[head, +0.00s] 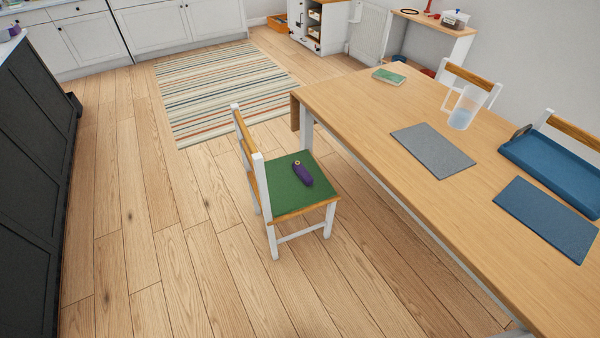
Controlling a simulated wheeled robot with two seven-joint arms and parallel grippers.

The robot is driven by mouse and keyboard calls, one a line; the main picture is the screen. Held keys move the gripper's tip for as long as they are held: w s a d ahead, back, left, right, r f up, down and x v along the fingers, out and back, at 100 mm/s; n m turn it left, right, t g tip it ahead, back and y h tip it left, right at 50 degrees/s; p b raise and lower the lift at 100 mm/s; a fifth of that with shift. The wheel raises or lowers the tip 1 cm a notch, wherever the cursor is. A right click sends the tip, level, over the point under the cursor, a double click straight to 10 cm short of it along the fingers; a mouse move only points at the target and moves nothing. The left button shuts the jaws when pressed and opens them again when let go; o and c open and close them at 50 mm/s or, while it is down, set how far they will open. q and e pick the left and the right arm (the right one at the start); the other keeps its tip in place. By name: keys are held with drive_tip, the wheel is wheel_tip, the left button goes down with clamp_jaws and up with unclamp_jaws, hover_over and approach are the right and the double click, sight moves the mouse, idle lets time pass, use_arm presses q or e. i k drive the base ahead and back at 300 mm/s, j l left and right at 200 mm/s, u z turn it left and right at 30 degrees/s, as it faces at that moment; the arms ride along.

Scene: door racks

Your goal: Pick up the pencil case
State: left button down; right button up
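A small dark purple pencil case (303,174) lies on the green seat (284,195) of a white and wood chair. The chair stands at the near left side of the long wooden table. Nothing covers the pencil case. Neither of my grippers shows in the head view.
The wooden table (400,106) bears a grey mat (433,150), a blue mat (547,217), a blue tray (552,167), a pitcher (465,108) and a green item (388,76). A dark cabinet (35,160) stands at left. The wooden floor (170,250) between is clear, with a striped rug (215,88) beyond.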

sight(305, 175)
drive_tip(key=i+j+z, duration=0.2)
drive_tip(key=i, duration=0.3)
drive_tip(key=i+j+z, duration=0.25)
drive_tip(key=i+j, duration=0.15)
drive_tip(key=i, duration=0.05)
